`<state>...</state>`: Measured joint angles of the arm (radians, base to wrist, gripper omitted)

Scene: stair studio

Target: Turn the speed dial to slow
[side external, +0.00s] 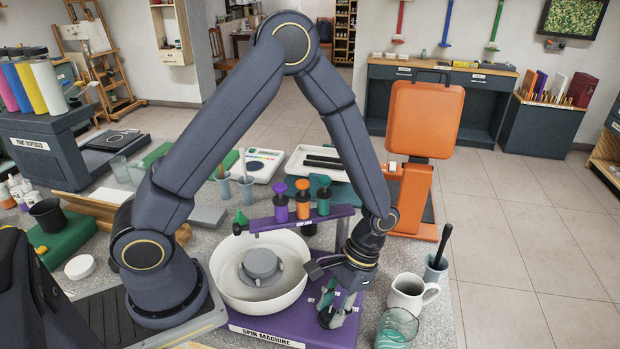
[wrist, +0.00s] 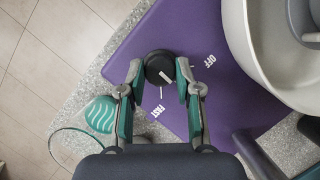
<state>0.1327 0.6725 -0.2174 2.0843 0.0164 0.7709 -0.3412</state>
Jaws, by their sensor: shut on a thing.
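The spin machine (side external: 245,322) has a purple base and a white bowl (side external: 230,292). In the wrist view, the black round speed dial (wrist: 157,64) sits on the purple base (wrist: 215,105) near its corner. My gripper (wrist: 159,70) is shut on the dial, one green-padded finger on each side. It also shows low over the base's right part in the side view (side external: 338,308), where it hides the dial. A pale mark on the dial points between the printed OFF (wrist: 209,61) and FAST (wrist: 154,112). I cannot read a SLOW label.
A white pitcher (side external: 408,293) and a green glass (side external: 397,328) stand right of my gripper; the glass shows in the wrist view (wrist: 101,115). A purple rack with colored bottles (side external: 303,203) stands behind the bowl. Floor lies beyond the counter edge.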

